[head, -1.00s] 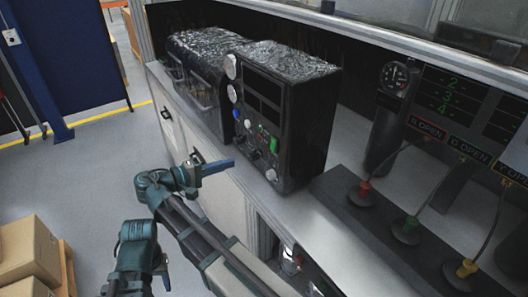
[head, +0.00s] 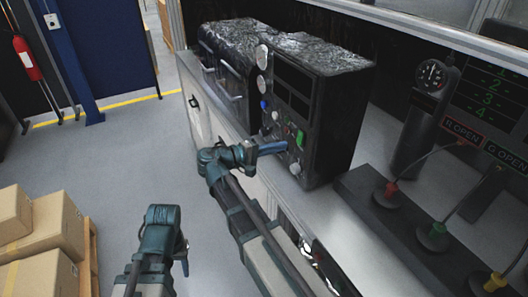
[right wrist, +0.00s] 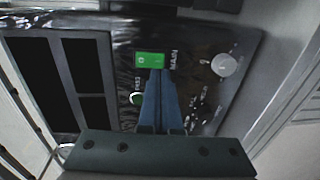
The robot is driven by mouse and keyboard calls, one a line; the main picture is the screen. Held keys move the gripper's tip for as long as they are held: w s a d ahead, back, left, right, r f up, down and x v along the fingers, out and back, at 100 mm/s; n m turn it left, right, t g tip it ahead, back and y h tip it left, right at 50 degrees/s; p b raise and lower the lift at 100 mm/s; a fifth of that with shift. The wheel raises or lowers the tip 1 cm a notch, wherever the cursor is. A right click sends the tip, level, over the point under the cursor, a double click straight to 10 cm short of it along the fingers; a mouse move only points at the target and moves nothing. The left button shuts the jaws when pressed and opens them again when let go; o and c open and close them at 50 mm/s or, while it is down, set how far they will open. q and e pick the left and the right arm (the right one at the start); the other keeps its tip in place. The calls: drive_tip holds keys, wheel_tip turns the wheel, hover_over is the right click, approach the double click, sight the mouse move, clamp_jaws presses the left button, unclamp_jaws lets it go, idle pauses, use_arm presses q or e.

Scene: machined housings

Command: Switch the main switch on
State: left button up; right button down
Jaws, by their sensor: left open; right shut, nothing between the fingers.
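The main switch is a green rocker on the front of the black control box. It shows in the head view (head: 300,137) and in the right wrist view (right wrist: 150,60), beside the printed word MAIN. My right gripper (head: 284,147) is shut and empty, with its blue fingers pointing at the panel. In the right wrist view its fingertips (right wrist: 156,72) lie at the lower edge of the green switch; I cannot tell whether they touch it. My left gripper (head: 184,260) is open and empty, low over the floor, away from the box.
The black control box (head: 340,120) stands on a grey bench. A round white knob (right wrist: 225,65) and a green round button (right wrist: 135,98) sit near the switch. A dark foil-topped unit (head: 225,70) stands beside the box. Cardboard boxes (head: 55,225) are at lower left.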

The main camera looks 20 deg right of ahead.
sight(298, 143)
drive_tip(key=shift+w+d+f, duration=0.1)
drive_tip(key=shift+d+f, duration=0.05)
drive_tip(key=shift+d, duration=0.9)
drive_tip(key=shift+w+d+f, duration=0.1)
drive_tip(key=shift+d+f, duration=0.05)
drive_tip(key=shift+d, duration=0.9)
drive_tip(key=shift+d, duration=0.2)
drive_tip(key=shift+f+b, duration=0.1)
drive_tip(key=shift+b, duration=0.2)
